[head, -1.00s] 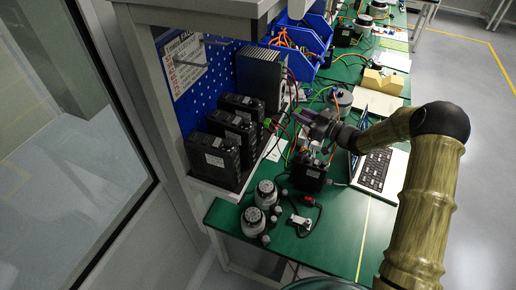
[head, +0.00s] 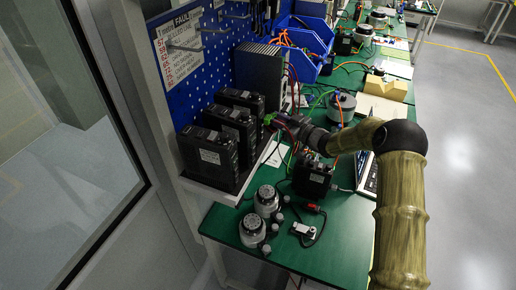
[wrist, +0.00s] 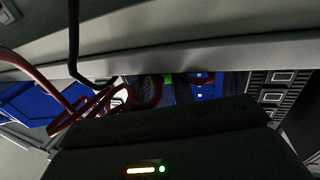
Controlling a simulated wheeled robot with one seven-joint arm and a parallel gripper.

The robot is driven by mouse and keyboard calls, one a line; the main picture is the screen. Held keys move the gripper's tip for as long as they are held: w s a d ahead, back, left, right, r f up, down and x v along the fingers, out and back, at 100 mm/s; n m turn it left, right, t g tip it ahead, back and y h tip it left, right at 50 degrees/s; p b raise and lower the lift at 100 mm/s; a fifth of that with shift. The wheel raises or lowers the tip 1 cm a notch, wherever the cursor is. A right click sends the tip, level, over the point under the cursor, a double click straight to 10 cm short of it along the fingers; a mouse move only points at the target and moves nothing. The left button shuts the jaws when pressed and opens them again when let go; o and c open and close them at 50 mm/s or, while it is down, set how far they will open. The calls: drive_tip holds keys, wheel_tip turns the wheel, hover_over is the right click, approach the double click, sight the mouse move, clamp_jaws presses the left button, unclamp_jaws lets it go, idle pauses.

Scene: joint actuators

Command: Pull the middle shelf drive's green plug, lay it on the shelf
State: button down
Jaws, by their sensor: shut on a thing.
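Three black drives stand in a row on the white shelf (head: 206,188); the middle drive (head: 233,123) lies between a nearer and a farther one. The green plug (head: 268,119) shows at the right-hand front of the middle drive. My gripper (head: 273,119) is at the plug, its jaws shut on it. I cannot tell whether the plug is still seated in its socket. In the wrist view a bit of green (wrist: 168,78) shows between dark shapes, above a dark casing with lit orange and green lamps; the fingers are not clear there.
A large grey finned unit (head: 262,72) stands behind the drives. Blue bins (head: 309,44) hang beyond it. Round motors (head: 253,226), a black box (head: 312,176) and loose cables crowd the green bench (head: 225,220). Red and green wires run close to my gripper.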

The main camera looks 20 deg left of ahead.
drive_tip(key=shift+f, duration=0.15)
drive_tip(key=c, duration=1.1)
unclamp_jaws()
drive_tip(key=b+v, duration=0.4)
drive_tip(key=v, duration=1.3)
drive_tip(key=shift+s, duration=0.15)
drive_tip(key=shift+d, duration=0.1)
